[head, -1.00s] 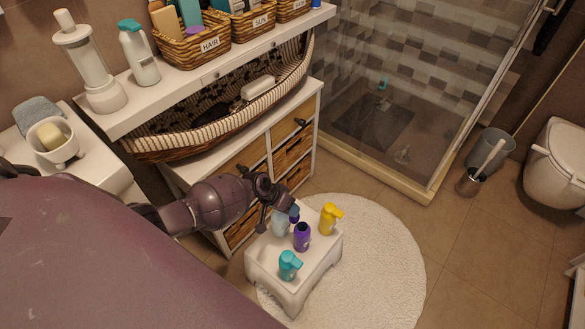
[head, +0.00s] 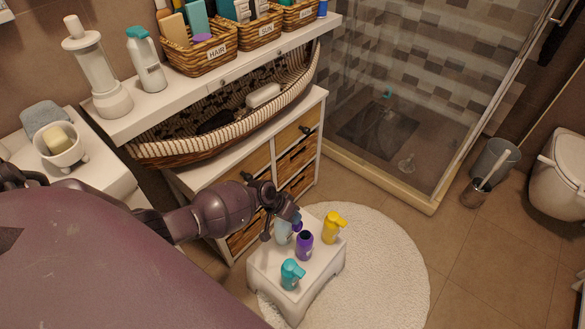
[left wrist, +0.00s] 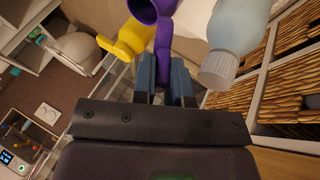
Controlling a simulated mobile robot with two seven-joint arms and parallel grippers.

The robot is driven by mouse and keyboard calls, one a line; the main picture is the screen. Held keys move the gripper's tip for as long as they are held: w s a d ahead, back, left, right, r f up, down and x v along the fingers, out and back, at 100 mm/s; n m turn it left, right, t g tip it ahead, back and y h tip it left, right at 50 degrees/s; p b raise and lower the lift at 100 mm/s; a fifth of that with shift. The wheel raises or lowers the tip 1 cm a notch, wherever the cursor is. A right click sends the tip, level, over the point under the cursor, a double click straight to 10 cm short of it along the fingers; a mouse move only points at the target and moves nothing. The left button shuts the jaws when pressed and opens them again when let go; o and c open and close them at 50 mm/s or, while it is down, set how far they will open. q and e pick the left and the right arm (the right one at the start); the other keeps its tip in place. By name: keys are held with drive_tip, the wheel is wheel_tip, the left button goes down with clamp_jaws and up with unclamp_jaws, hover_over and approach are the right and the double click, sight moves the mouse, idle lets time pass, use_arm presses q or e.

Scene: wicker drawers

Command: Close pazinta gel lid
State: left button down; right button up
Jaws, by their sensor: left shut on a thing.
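An upright purple bottle (head: 304,250) with a dark open mouth stands on a small white stool (head: 275,275). My left gripper (head: 290,217) is above and just left of the bottle's mouth in the head view, its fingers pointing down. It is shut on a small purple lid (head: 298,226), mostly hidden by the fingers. In the left wrist view, a purple piece (left wrist: 163,45) runs between the closed blue-grey fingers of the left gripper (left wrist: 163,75), with a purple round opening (left wrist: 146,10) beyond it. I cannot tell whether lid and bottle touch. My right gripper is not in view.
A yellow pump bottle (head: 334,227), a teal bottle (head: 291,275) and a pale blue bottle (head: 282,233) stand close around on the stool. The pale one also shows beside the fingers in the wrist view (left wrist: 240,30). A wicker-drawer cabinet (head: 285,165) stands behind.

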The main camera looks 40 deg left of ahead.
sight(300, 228)
use_arm(q)
drive_tip(key=shift+d+r+y+p, duration=0.4)
drive_tip(key=shift+y+p, duration=0.2)
drive_tip(key=shift+p, duration=0.2)
drive_tip(key=shift+d+r+m+y+p, duration=0.3)
drive_tip(key=shift+d+m+y+p, duration=0.15)
drive_tip(key=shift+y+p, duration=0.45)
drive_tip(key=shift+d+y+p, duration=0.55)
drive_tip(key=shift+y+p, duration=0.35)
drive_tip(key=shift+p, duration=0.1)
drive_tip(key=shift+s+d+f+m+y+p, duration=0.15)
drive_tip(key=shift+d+f+m+y+p, duration=0.2)
drive_tip(key=shift+y, duration=0.45)
drive_tip(key=shift+d+r, duration=0.1)
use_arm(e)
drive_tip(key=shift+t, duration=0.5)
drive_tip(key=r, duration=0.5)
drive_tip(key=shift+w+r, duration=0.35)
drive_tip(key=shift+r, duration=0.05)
use_arm(q)
drive_tip(key=shift+t, duration=0.3)
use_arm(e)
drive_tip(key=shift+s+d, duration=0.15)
use_arm(q)
drive_tip(key=c, duration=1.3)
unclamp_jaws()
drive_tip(key=shift+o, duration=0.8)
